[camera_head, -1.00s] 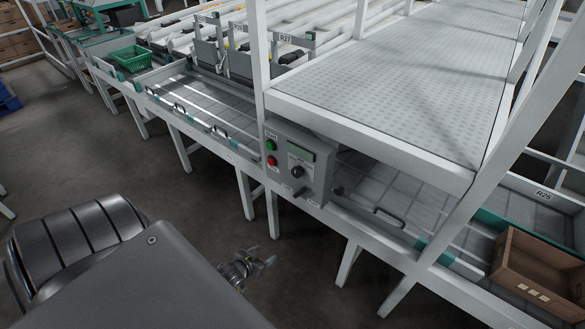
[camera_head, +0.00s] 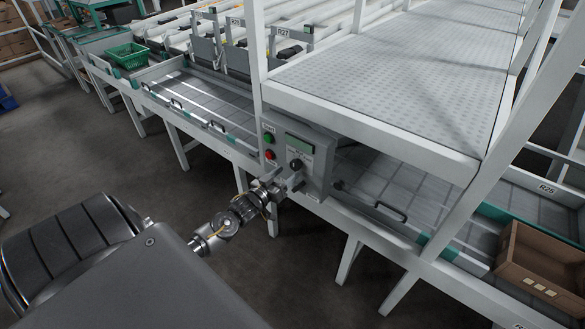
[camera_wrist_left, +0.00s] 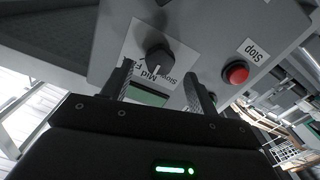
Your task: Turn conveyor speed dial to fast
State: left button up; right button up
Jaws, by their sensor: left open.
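The speed dial (camera_head: 295,164) is a black knob on the grey control box (camera_head: 318,170), below a dark green display. In the left wrist view the dial (camera_wrist_left: 159,58) sits on a white label whose words appear upside down; "Slow" and "Mid" can be read, the rest is partly hidden. A light mark on the knob seems to face "Mid". My left gripper (camera_head: 286,183) is in front of the box, just below the dial. In the wrist view its open fingers (camera_wrist_left: 158,70) are on either side of the dial, apart from it. My right gripper is not in view.
A red stop button (camera_head: 270,155) and a green button (camera_head: 268,138) sit left of the dial. The red button (camera_wrist_left: 236,73) is close to one finger. A white frame post (camera_head: 259,70) and perforated deck (camera_head: 400,75) stand over the box. A brown crate (camera_head: 540,262) is at right.

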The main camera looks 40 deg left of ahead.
aim_at(294, 167)
pick_arm(q)
jog(key=shift+w, duration=2.1)
jog(key=c, duration=1)
